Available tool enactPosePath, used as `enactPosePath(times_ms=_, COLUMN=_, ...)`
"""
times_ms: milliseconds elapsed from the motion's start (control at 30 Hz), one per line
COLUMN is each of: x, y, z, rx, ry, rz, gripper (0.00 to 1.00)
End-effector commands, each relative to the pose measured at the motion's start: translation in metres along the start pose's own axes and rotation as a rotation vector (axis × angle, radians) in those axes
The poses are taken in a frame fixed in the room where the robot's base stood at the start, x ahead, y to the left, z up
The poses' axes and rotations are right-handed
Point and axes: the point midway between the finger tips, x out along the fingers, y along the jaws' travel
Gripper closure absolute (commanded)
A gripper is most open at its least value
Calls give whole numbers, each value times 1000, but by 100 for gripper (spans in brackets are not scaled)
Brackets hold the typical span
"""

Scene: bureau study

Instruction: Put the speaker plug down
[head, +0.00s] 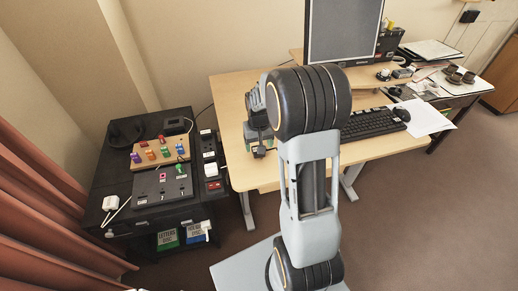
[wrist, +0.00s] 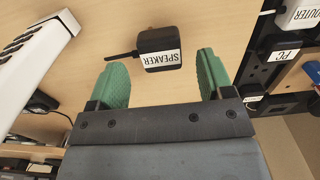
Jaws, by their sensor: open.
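The speaker plug (wrist: 160,50) is a small black block with a white SPEAKER label and a dark cord end or prong on its left. In the wrist view it rests on the light wood desk (wrist: 225,18). My gripper (wrist: 162,62) has two green fingers spread wide, one on each side of the plug, with gaps between them and it. In the head view my gripper is over the desk's left edge, partly hidden by my arm, and a small dark block (head: 259,152) beneath it looks like the plug.
At right are plugs labelled ROUTER (wrist: 299,14) and PC (wrist: 283,56). A black low cabinet (head: 108,215) with coloured pegs and boards stands left of the desk. Keyboard (head: 372,123) and monitor (head: 343,30) are right.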

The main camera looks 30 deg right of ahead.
Motion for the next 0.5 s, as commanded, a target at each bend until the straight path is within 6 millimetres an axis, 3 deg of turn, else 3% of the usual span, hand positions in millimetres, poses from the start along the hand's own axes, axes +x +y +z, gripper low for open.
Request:
enactPosePath(times_ms=200, x=-45, y=0, z=0, rx=0, ry=3, rz=0, gripper=26)
enactPosePath(times_ms=500, x=-79, y=-1, z=1, rx=-1, ry=2, rz=0, gripper=26)
